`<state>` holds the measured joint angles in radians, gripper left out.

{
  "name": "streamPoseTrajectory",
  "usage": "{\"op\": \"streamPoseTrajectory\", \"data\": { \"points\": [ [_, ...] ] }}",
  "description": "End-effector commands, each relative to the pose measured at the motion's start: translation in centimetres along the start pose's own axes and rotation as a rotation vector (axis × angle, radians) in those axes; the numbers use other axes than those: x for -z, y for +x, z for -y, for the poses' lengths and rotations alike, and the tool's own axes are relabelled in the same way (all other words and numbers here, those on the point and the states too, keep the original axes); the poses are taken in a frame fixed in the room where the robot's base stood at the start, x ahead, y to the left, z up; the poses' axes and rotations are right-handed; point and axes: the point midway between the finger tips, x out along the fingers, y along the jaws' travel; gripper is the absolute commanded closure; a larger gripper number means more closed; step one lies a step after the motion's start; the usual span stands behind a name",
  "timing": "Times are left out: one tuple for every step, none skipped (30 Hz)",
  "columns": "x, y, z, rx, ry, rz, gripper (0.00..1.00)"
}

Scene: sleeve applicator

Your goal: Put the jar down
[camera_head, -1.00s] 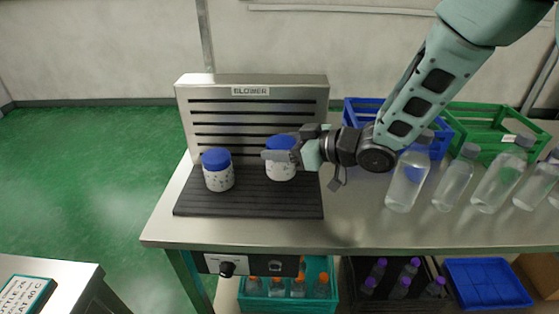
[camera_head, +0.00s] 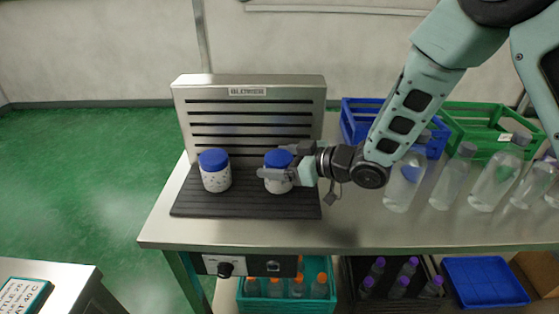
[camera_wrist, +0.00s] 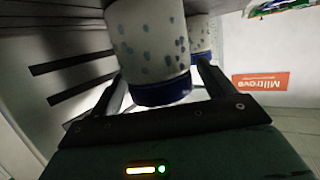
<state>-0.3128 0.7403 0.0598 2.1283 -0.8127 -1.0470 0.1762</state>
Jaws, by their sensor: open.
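Two white speckled jars with blue lids are on the dark slatted mat (camera_head: 245,207) of the blower. The left jar (camera_head: 216,180) stands upright and free. The right jar (camera_head: 277,184) stands upright at the mat's right part, between the fingers of my gripper (camera_head: 275,162). My gripper is open around it, reaching in from the right. In the wrist view the near jar (camera_wrist: 150,45) shows large and upside down between the fingers (camera_wrist: 165,88), with a gap beside it. The other jar (camera_wrist: 200,40) shows partly behind it.
The metal blower panel (camera_head: 248,88) with slots stands behind the jars. Several clear bottles (camera_head: 455,177) stand on the table to the right, with a blue crate (camera_head: 362,108) and a green crate (camera_head: 470,120) behind. Bare tabletop (camera_head: 350,225) lies right of the mat.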

Motion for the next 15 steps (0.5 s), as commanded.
{"op": "streamPoseTrajectory", "data": {
  "points": [
    [0.1, 0.0, 0.0, 0.0, 0.0, 0.0, 0.19],
    [0.1, 0.0, 0.0, 0.0, 0.0, 0.0, 0.19],
    [0.3, -0.1, 0.0, 0.0, 0.0, 0.0, 0.19],
    [0.5, -0.2, 0.0, 0.0, -0.001, 0.0, 0.19],
    [0.3, -0.5, -0.1, -0.001, 0.0, 0.0, 0.19],
    [0.2, -0.9, -0.1, -0.002, 0.0, 0.0, 0.19],
    [0.2, -1.4, -0.1, -0.003, 0.001, 0.001, 0.19],
    [0.2, -1.9, -0.1, -0.003, 0.001, 0.001, 0.19],
    [0.2, -2.7, -0.1, -0.004, 0.001, 0.0, 0.19],
    [0.2, -3.3, -0.1, -0.004, 0.001, 0.0, 0.19],
    [0.2, -4.0, -0.1, -0.004, 0.001, -0.001, 0.19],
    [0.2, -4.9, -0.2, -0.005, 0.001, 0.0, 0.19],
    [0.2, -5.5, -0.1, -0.004, 0.001, 0.001, 0.19],
    [0.2, -6.2, -0.1, -0.005, 0.001, 0.0, 0.19],
    [0.2, -7.1, -0.1, -0.004, 0.001, 0.0, 0.19]
  ]
}}
